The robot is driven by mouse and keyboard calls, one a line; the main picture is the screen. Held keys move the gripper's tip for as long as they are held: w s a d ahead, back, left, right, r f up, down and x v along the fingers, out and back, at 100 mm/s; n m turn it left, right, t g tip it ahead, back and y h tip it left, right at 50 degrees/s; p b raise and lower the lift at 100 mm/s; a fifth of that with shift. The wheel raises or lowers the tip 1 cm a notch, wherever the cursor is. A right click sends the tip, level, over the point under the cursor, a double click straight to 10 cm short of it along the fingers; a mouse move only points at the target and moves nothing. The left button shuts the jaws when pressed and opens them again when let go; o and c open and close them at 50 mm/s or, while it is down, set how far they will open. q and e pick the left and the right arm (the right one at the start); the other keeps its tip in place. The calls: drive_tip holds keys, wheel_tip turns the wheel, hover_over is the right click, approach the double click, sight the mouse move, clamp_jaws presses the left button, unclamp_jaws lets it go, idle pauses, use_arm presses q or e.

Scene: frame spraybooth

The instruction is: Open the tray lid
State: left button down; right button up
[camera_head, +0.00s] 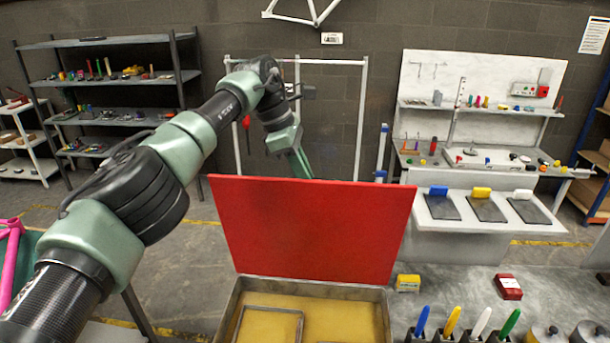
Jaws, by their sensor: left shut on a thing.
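The tray (232,303) stands at the bottom middle, with yellow lining and a thin grey frame inside. Its red lid (315,232) is raised, standing steeply up from the tray's far edge, so the inside shows. My left arm comes in from the left and reaches over to the lid's top edge. My left gripper (302,168) is at that top edge, left of its middle, shut on the lid. Its fingertips are partly hidden behind the lid. My right gripper is not in view.
Right of the tray are a yellow box (408,283), a red box (508,287), several coloured handles in black holders and metal cans (545,333). A white workbench (480,190) stands behind at right, a dark shelf rack (110,85) at back left. A pink frame (10,262) shows at far left.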

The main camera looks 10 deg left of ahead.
use_arm(q)
drive_tip(key=c, duration=1.6)
unclamp_jaws()
drive_tip(key=shift+f, duration=0.3)
drive_tip(key=shift+o, duration=0.7)
drive_tip(key=shift+w, duration=0.4)
drive_tip(key=shift+s+r, duration=0.15)
drive_tip(key=shift+r, duration=0.15)
drive_tip(key=shift+v, duration=2.15)
drive_tip(key=s+a+b, duration=0.1)
drive_tip(key=a+b, duration=0.2)
drive_tip(key=a, duration=0.9)
drive_tip(key=shift+s, duration=0.25)
drive_tip(key=shift+w, duration=0.1)
